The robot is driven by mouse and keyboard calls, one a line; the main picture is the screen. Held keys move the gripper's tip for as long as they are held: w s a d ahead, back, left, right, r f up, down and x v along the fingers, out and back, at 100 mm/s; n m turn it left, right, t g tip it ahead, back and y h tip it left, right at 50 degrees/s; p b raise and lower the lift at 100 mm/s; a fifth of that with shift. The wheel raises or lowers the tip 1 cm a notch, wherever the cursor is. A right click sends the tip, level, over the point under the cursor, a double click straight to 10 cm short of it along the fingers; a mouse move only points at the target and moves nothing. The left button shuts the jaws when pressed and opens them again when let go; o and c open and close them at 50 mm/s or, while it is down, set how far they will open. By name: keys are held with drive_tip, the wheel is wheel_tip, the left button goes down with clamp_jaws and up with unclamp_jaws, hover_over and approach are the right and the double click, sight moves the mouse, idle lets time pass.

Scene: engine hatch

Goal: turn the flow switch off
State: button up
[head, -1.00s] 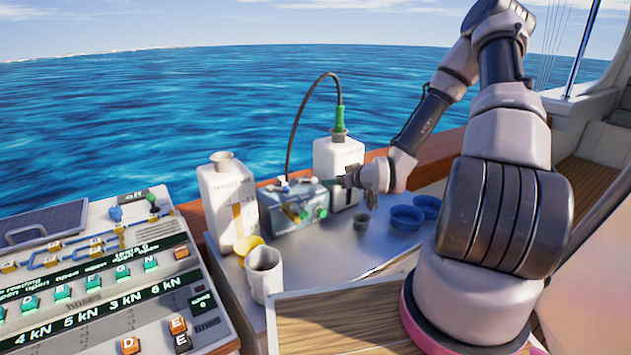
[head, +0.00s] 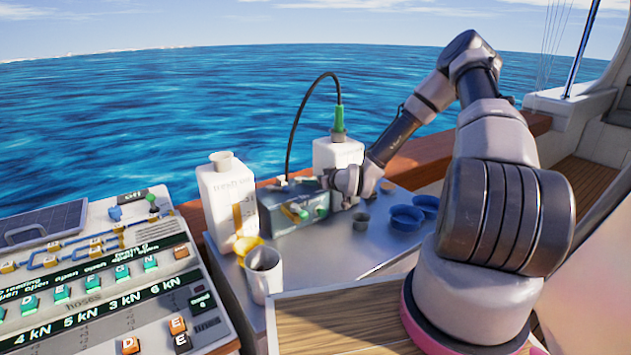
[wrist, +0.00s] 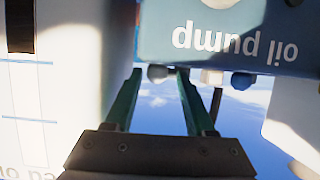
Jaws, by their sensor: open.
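The blue-grey oil pump box (head: 285,208) stands on the metal worktop, with green fittings on its front and a pale lever on top. Its upside-down "oil pump" label shows in the wrist view (wrist: 235,35). My gripper (head: 326,182) is at the right end of the box, close to its upper edge. In the wrist view my gripper (wrist: 158,75) is open, its green fingers on either side of a small grey knob (wrist: 158,73) at the box's edge. Contact cannot be told. No part is clearly labelled as the flow switch.
White bottles stand left (head: 225,203) and behind right (head: 335,154) of the box; the latter carries a black hose. A grey mug (head: 264,275), blue bowls (head: 407,217) and a small grey cup (head: 361,221) stand nearby. A control panel (head: 100,285) is at left.

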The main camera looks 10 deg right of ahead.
sight(309, 189)
drive_tip(key=shift+w, duration=0.1)
clamp_jaws()
drive_tip(key=shift+a, duration=0.1)
drive_tip(key=shift+s+a+r+m+t+h, duration=0.1)
drive_tip(key=shift+s+a+m+t+h, duration=0.15)
drive_tip(key=shift+m+h, duration=0.5)
drive_tip(key=shift+s+a+m+t+h, duration=0.15)
drive_tip(key=shift+s+a+m+h, duration=0.2)
drive_tip(key=shift+m+h, duration=0.4)
drive_tip(key=shift+s+a+r+m+t+h, duration=0.1)
drive_tip(key=shift+s+a+m+t+h, duration=0.2)
drive_tip(key=shift+m+h, duration=0.45)
drive_tip(key=shift+a+m+h, duration=0.25)
drive_tip(key=shift+m+h, duration=0.3)
drive_tip(key=shift+h, duration=0.4)
unclamp_jaws()
drive_tip(key=shift+f, duration=0.1)
drive_tip(key=shift+s, duration=0.1)
